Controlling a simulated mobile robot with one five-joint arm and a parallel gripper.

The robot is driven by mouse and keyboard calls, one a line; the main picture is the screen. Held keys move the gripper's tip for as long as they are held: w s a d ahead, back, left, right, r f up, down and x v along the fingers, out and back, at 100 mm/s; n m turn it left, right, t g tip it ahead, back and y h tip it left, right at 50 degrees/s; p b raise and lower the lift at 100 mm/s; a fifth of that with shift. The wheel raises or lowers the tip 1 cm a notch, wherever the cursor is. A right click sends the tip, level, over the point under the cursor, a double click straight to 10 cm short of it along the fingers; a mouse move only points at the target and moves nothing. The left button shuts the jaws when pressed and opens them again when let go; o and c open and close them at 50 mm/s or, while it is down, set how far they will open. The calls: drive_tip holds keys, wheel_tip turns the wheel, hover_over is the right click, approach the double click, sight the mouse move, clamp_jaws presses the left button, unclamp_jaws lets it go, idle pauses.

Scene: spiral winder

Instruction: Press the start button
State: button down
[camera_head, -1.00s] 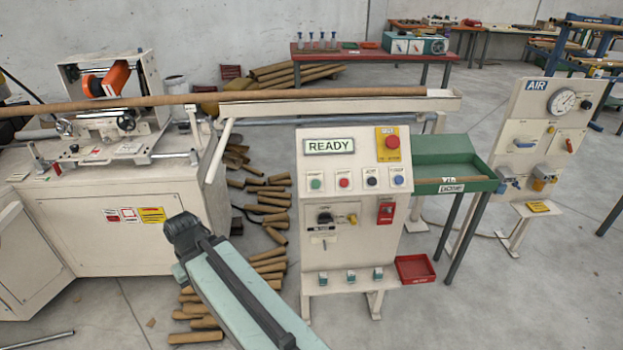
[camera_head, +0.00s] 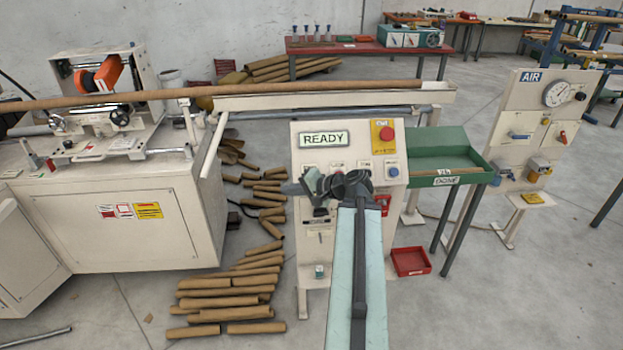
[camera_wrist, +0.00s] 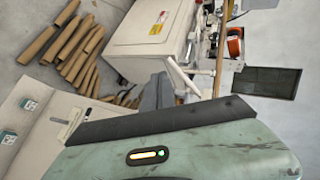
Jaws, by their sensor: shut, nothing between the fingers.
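The control panel (camera_head: 305,215) stands in the middle of the head view with a lit READY display (camera_head: 323,139). Its button row is mostly covered by my arm and gripper. A blue button (camera_head: 393,172) shows at the right end of the row. The green button, seen earlier at the left end of the row, is hidden now. My gripper (camera_head: 293,188) is shut and empty, in front of the panel's left side and pointing left. It also shows in the wrist view (camera_wrist: 160,88), directed toward the machine cabinet. I cannot tell whether it touches the panel.
A red emergency knob (camera_head: 387,133) on yellow sits at the panel's upper right. The winder machine (camera_head: 140,235) stands left, with cardboard tubes (camera_head: 225,300) on the floor between. A green tray table (camera_head: 435,140) and a red bin (camera_head: 411,261) are to the right.

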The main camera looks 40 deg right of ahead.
drive_tip(key=s+d+r+m+t+h, duration=0.2)
drive_tip(key=s+d+r, duration=0.1)
drive_tip(key=d, duration=0.4)
drive_tip(key=shift+s+d+r+m, duration=0.4)
drive_tip(key=shift+s, duration=0.2)
